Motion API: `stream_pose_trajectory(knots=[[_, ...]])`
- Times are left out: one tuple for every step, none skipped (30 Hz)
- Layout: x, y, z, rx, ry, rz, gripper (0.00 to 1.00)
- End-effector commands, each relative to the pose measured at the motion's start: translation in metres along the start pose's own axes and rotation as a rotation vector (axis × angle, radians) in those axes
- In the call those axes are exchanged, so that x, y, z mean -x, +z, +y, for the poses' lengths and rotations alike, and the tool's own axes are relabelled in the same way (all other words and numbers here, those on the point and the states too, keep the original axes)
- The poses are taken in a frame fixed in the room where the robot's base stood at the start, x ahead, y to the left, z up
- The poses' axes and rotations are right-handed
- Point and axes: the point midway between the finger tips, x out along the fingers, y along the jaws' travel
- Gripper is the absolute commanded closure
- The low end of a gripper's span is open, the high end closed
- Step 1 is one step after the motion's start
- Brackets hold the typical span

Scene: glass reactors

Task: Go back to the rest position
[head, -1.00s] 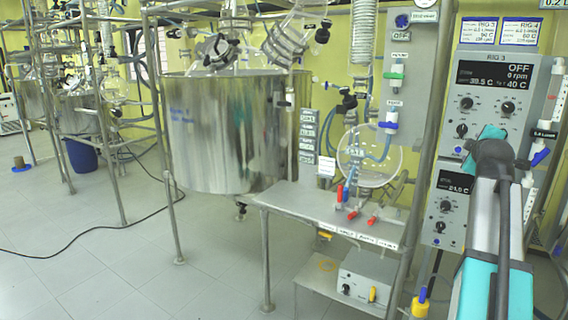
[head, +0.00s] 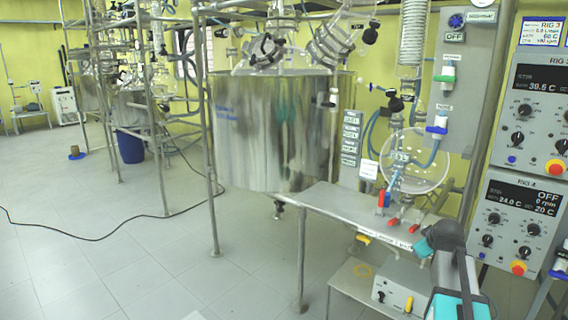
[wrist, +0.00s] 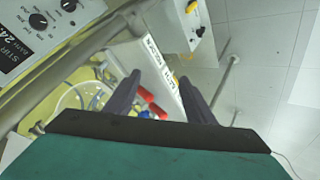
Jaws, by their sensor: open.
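My gripper (wrist: 160,77) shows in the wrist view as two dark fingers spread apart, with nothing held between them. Beyond the fingers are the metal bench edge with white labels and red-handled valves (wrist: 150,101); I cannot tell the exact distance. In the head view my arm rises at the lower right, in front of the bench's right end. The gripper fingers cannot be made out there.
Control panels (head: 522,225) stand right; a large steel reactor (head: 270,130) is behind. Open floor (head: 100,235) lies left, crossed by a black cable (head: 80,238).

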Motion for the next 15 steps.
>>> stream_pose_trajectory(knots=[[-0.007, 0.004, -0.022, -0.013, -0.028, -0.015, 0.5], [-0.011, 0.008, -0.033, -0.024, -0.045, -0.025, 0.5], [-0.015, 0.011, -0.048, -0.038, -0.065, -0.039, 0.5], [-0.019, 0.014, -0.059, -0.048, -0.081, -0.049, 0.5], [-0.022, 0.017, -0.071, -0.058, -0.096, -0.06, 0.5], [-0.026, 0.021, -0.086, -0.071, -0.115, -0.075, 0.5], [-0.029, 0.025, -0.097, -0.082, -0.13, -0.088, 0.5], [-0.032, 0.028, -0.109, -0.09, -0.144, -0.1, 0.5], [-0.035, 0.033, -0.123, -0.104, -0.162, -0.116, 0.5], [-0.037, 0.037, -0.135, -0.113, -0.176, -0.13, 0.5], [-0.039, 0.041, -0.146, -0.122, -0.19, -0.143, 0.5], [-0.042, 0.046, -0.161, -0.135, -0.206, -0.161, 0.5], [-0.043, 0.05, -0.172, -0.143, -0.219, -0.175, 0.5], [-0.045, 0.054, -0.183, -0.152, -0.231, -0.19, 0.5], [-0.046, 0.06, -0.198, -0.165, -0.247, -0.21, 0.5]])
